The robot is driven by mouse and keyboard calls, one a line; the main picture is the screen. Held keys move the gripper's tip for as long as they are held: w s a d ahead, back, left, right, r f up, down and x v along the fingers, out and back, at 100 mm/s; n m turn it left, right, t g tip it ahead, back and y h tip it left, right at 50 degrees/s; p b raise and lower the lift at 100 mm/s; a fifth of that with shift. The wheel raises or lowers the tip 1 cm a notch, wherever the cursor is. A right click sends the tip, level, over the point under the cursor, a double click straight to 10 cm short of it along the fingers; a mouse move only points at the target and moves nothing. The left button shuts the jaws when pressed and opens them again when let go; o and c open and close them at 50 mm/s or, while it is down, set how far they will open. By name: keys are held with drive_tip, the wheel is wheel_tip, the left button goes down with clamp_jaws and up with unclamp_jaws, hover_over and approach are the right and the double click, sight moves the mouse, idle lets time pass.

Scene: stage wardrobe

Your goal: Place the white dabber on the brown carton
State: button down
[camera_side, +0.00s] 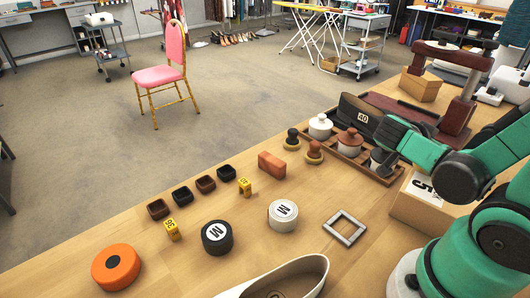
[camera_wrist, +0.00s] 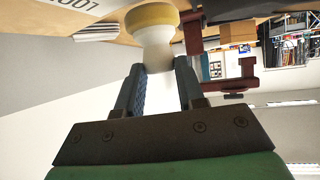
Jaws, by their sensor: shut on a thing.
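In the wrist view my gripper (camera_wrist: 160,78) is shut on the white dabber (camera_wrist: 155,42), gripping its pale handle. Its yellow pad (camera_wrist: 151,15) points away from the fingers. In the side view my gripper (camera_side: 393,140) is over the right end of the pot rack, and I cannot make out the dabber there. A brown carton (camera_side: 411,211) with a white label stands beside my arm, partly hidden by it. A smaller brown carton (camera_side: 421,86) stands farther back.
A rack (camera_side: 337,154) with lidded pots stands under my gripper. A black dabber (camera_side: 291,139) and a brown dabber (camera_side: 314,153) stand left of it. A brick (camera_side: 271,164), a grey frame (camera_side: 344,228) and round tins (camera_side: 283,215) lie nearer. A dark red press-like device (camera_side: 457,105) stands behind.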

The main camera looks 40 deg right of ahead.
drive_tip(key=c, duration=0.5)
unclamp_jaws()
drive_tip(key=shift+c, duration=0.2)
drive_tip(key=shift+a, duration=0.1)
drive_tip(key=w+a+r+n+t+y, duration=0.1)
drive_tip(key=w+a+n+t+y, duration=0.3)
drive_tip(key=w+a+n+y, duration=0.2)
drive_tip(key=w+a+r+n+t+y, duration=0.1)
drive_tip(key=w+a+n+t+y, duration=0.4)
drive_tip(key=a+n, duration=0.6)
drive_tip(key=w+n+y, duration=0.1)
drive_tip(key=n, duration=0.2)
drive_tip(key=shift+w+r+t, duration=0.2)
drive_tip(key=shift+r+t, duration=0.1)
drive_tip(key=shift+a, duration=0.1)
